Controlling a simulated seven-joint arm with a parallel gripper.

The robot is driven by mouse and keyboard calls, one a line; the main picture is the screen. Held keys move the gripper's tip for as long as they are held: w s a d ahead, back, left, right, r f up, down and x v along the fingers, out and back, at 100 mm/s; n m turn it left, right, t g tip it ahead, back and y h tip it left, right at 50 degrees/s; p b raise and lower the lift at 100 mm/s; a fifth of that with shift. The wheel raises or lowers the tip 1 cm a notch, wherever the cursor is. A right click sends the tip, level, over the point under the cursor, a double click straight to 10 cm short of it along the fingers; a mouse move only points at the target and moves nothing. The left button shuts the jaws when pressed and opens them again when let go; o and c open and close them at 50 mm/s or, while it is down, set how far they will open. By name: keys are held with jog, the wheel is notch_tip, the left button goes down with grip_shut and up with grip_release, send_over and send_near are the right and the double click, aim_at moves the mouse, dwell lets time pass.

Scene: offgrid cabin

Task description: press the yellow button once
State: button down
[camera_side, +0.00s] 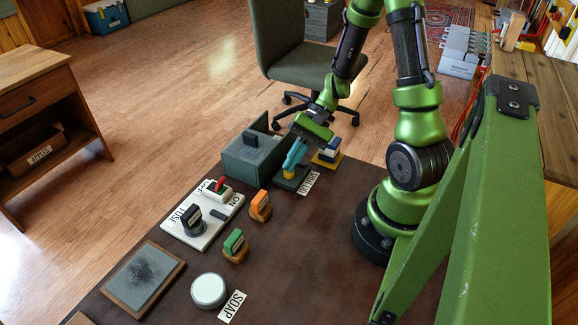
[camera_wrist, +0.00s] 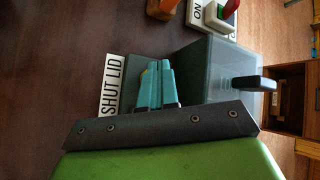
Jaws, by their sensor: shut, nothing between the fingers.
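No yellow button shows clearly in either view. My gripper (camera_side: 289,166) is shut and empty, its teal fingers pointing down over a low dark green base (camera_side: 290,184) next to the grey-green box. The fingers cover the middle of that base, so whatever is there is hidden. I cannot tell whether the tips touch it. In the wrist view the shut fingers (camera_wrist: 155,68) lie between a "SHUT LID" label (camera_wrist: 112,85) and the box (camera_wrist: 208,72). The only clear yellow is a flat base (camera_side: 327,163) under a blue and white block, just behind the gripper.
The grey-green box (camera_side: 247,160) with a black handle stands left of my gripper. A white switch panel (camera_side: 210,228), orange (camera_side: 260,205) and green (camera_side: 235,244) stamps, a round white tin (camera_side: 209,290) and a dark pad (camera_side: 143,278) are nearer the front. The table's right middle is clear.

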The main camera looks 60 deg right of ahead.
jog(key=shift+f, duration=0.4)
jog(key=shift+r, duration=0.1)
dwell(0.5)
jog(key=shift+r, duration=0.95)
jog(key=shift+r, duration=2.5)
